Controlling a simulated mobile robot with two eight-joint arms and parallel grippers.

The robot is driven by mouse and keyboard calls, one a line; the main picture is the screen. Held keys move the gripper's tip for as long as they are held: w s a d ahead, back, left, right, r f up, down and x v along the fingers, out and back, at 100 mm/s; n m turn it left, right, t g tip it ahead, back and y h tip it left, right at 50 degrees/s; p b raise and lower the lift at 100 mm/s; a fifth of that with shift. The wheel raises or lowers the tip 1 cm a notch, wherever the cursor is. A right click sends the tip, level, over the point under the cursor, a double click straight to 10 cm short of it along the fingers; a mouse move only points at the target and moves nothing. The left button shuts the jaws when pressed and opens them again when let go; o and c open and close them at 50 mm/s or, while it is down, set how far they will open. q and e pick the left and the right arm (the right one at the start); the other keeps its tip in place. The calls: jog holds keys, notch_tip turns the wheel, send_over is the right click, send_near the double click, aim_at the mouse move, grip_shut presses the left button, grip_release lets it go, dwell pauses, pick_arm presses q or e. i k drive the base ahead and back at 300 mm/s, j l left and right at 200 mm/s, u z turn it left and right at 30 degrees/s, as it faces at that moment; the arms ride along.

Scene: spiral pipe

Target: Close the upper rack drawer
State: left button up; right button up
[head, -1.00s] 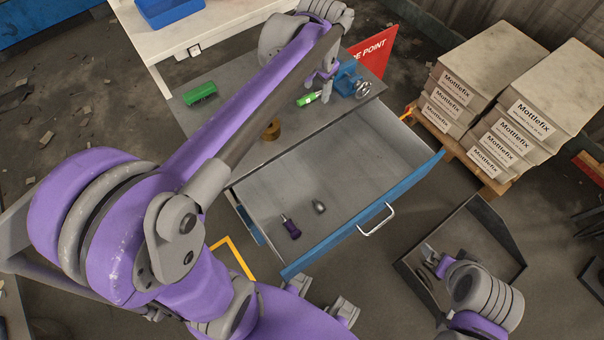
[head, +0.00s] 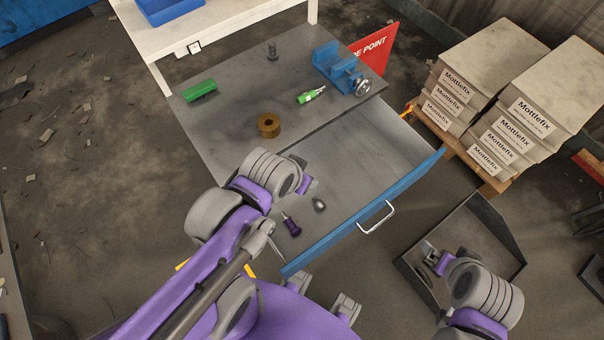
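The upper rack drawer (head: 375,165) is pulled out below the grey rack top (head: 225,120). Its blue front (head: 340,232) has a pale bar handle (head: 377,219).
On the rack top are a blue vise (head: 337,66), a green-and-white tool (head: 311,95), a green block (head: 200,91), a brown ring (head: 269,125) and a small grey part (head: 272,50). The black bin (head: 500,232) stands right of the drawer. Stacked Mottlefix bags (head: 535,105) are behind it.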

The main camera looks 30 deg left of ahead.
aim_at(360, 161)
jog(key=k+l+u, duration=0.35)
jog(key=u, duration=0.25)
jog(key=k+l+u, duration=0.1)
jog(key=u, duration=0.3)
jog(key=l, duration=0.1)
